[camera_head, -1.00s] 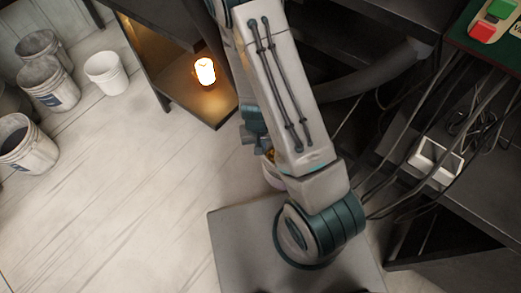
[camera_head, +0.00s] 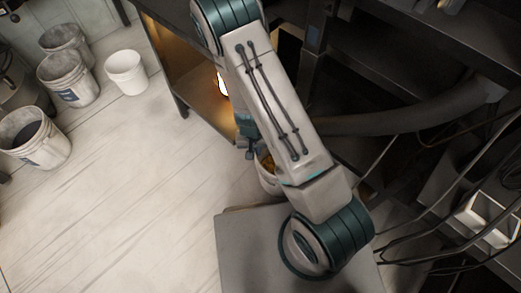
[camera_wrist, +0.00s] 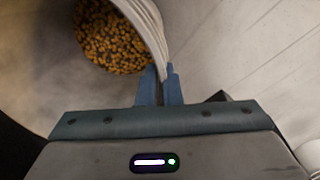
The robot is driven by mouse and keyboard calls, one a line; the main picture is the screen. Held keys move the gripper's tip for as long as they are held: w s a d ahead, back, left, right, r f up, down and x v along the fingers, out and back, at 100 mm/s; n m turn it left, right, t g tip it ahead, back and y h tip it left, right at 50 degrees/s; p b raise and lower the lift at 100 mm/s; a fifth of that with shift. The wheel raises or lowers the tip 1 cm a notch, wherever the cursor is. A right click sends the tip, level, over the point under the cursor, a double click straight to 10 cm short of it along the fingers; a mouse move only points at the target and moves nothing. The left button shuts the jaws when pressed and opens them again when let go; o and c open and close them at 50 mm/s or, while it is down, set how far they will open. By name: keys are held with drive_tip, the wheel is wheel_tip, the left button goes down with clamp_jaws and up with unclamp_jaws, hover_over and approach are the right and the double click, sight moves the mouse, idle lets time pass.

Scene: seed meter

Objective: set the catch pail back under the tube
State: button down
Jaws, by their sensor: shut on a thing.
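My gripper (camera_wrist: 160,85) is shut on the rim of the white catch pail (camera_wrist: 148,22), one finger on each side of the wall. Orange-brown seeds (camera_wrist: 110,38) lie in the bottom of the pail. In the head view the pail (camera_head: 267,182) shows only in part, beside my forearm and just beyond my base; the arm hides the rest. Whether it touches the floor I cannot tell. A thick grey tube (camera_head: 415,112) runs under the dark machine to the right of my arm; its left end is hidden behind the arm.
A dark cabinet (camera_head: 175,60) with a glowing lamp (camera_head: 222,82) inside stands behind the arm. Several buckets, among them a small white one (camera_head: 126,73), stand at the far left. Cables and a white divided box (camera_head: 487,218) are at right. The pale floor (camera_head: 110,190) at left is clear.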

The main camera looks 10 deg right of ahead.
drive_tip(key=shift+w+f+b, duration=0.1)
drive_tip(key=shift+f+b, duration=1.65)
drive_tip(key=shift+f, duration=0.25)
drive_tip(key=shift+f, duration=0.2)
drive_tip(key=c, duration=1.6)
unclamp_jaws()
drive_tip(key=shift+r, duration=0.1)
